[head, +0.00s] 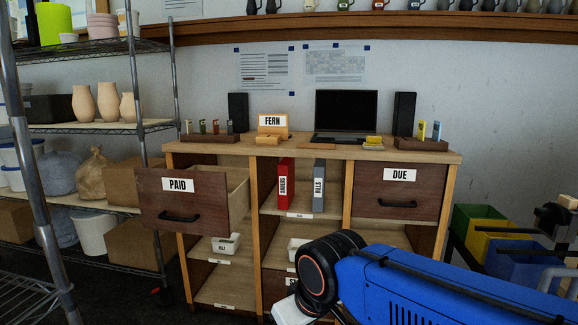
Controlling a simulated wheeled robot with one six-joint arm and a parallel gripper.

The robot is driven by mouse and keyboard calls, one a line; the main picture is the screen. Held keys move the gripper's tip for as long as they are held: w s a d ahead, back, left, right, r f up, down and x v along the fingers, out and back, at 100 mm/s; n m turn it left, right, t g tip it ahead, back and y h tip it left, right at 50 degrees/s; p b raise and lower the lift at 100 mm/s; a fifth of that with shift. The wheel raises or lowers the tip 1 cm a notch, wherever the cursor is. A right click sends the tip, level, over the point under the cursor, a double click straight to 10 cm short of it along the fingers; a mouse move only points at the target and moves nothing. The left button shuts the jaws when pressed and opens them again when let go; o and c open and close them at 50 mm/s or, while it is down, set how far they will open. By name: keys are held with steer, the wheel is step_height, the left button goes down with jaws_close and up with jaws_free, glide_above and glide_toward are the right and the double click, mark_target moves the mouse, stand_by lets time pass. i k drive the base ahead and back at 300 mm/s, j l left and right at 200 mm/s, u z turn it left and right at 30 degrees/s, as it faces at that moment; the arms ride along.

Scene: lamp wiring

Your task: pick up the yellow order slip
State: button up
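A small upright yellow slip (422,131) stands in a dark wooden holder (420,144) at the right end of the desk top, beside a blue slip (436,131). A second small yellow thing (374,140) lies in front of the laptop; I cannot tell whether it is a slip. No writing on either is legible. My blue arm reaches in from the lower right, with its black round joint below and in front of the desk, well apart from both yellow things. My gripper's fingertips are not visible.
The desk (300,150) has an open PAID drawer (180,200) jutting out at left and a closed DUE drawer (399,188) at right. A laptop (346,115), speakers and a FERN sign (272,123) stand on top. Colored bins (490,238) are at right, metal shelving at left.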

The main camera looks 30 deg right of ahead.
mark_target(421, 131)
steer(key=z, duration=1.7)
